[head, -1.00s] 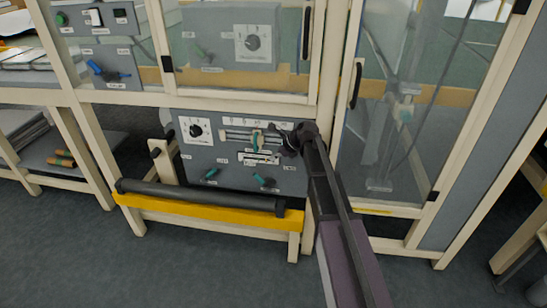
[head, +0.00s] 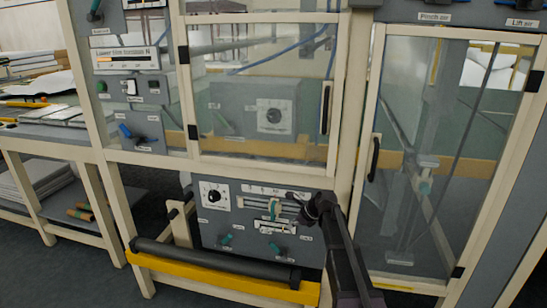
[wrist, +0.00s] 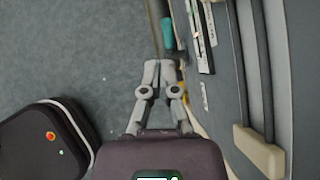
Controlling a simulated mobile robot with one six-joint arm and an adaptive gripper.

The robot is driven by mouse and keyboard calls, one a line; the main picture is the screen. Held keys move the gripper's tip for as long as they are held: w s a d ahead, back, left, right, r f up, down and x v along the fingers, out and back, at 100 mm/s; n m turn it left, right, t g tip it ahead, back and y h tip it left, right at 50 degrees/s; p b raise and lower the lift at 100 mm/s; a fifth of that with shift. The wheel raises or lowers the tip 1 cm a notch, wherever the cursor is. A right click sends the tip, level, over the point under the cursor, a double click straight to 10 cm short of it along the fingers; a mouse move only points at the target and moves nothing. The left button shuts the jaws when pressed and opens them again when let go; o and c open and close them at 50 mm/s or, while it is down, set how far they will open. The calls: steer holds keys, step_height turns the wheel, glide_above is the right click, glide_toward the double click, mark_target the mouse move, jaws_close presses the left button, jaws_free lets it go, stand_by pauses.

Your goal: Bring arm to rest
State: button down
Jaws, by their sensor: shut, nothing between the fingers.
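My arm reaches up from the lower right of the head view. My gripper (head: 306,203) is in front of the right part of the lower grey control panel (head: 240,250). In the wrist view my gripper (wrist: 162,68) has its fingertips together and holds nothing. A teal handle (wrist: 168,33) on the panel shows just beyond the fingertips; I cannot tell whether they touch it. The panel carries a dial (head: 214,193), a slider with a teal knob (head: 274,209) and two teal levers below.
A yellow bar (head: 220,283) and a dark roller (head: 215,262) run along the machine's front. Glazed doors with handles (head: 375,158) stand above and to the right. Shelves with paper (head: 35,172) are at left. Grey floor is open in front.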

steer(key=s+d+f+n+g+h, duration=0.1)
steer(key=s+d+n+h, duration=0.15)
steer(key=s+n, duration=0.6)
steer(key=s+d+f+n+g+h, duration=0.1)
steer(key=s+d+f+n+h, duration=0.15)
steer(key=s+n, duration=0.6)
steer(key=s+d+f+n+g+h, duration=0.1)
steer(key=s+d+n+g+h, duration=0.3)
steer(key=s, duration=0.8)
step_height(320, 180, up, 22)
steer(key=a+n+t+y+p, duration=0.1)
steer(key=t+y+p, duration=0.1)
steer(key=p, duration=1.9)
steer(key=shift+w+f+n, duration=0.15)
steer(key=shift+w+n, duration=0.05)
steer(key=shift+n, duration=0.2)
